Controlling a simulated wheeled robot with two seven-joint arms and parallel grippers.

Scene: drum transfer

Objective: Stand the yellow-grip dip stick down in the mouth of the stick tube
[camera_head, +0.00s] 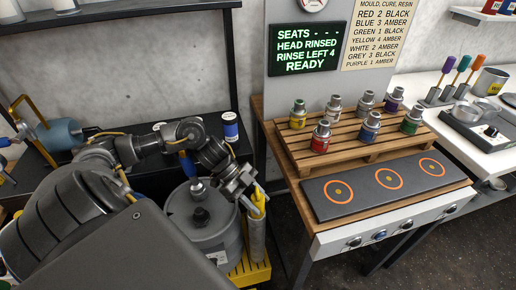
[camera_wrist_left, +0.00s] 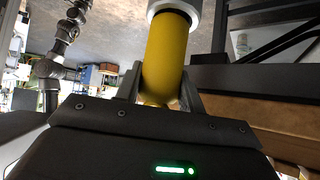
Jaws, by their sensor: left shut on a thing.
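My left gripper (camera_head: 250,196) is shut on the yellow grip (camera_head: 259,203) of the dip stick, just right of the grey drum. In the left wrist view the yellow grip (camera_wrist_left: 166,55) stands between my two fingers, with a pale grey metal collar at its far end. The stick tube (camera_head: 257,236) is a pale upright cylinder directly below the grip, beside the drum. The stick's rod does not show, and the fingers and grip cover the tube's mouth. I cannot tell how deep the stick sits. My right gripper is not in view.
The grey drum (camera_head: 213,238) stands left of the tube on a yellow-edged base (camera_head: 256,271). A wooden bench (camera_head: 290,185) rises close on the right, with a pallet (camera_head: 349,158) of several coloured bottles and a black mat (camera_head: 340,201) with orange rings.

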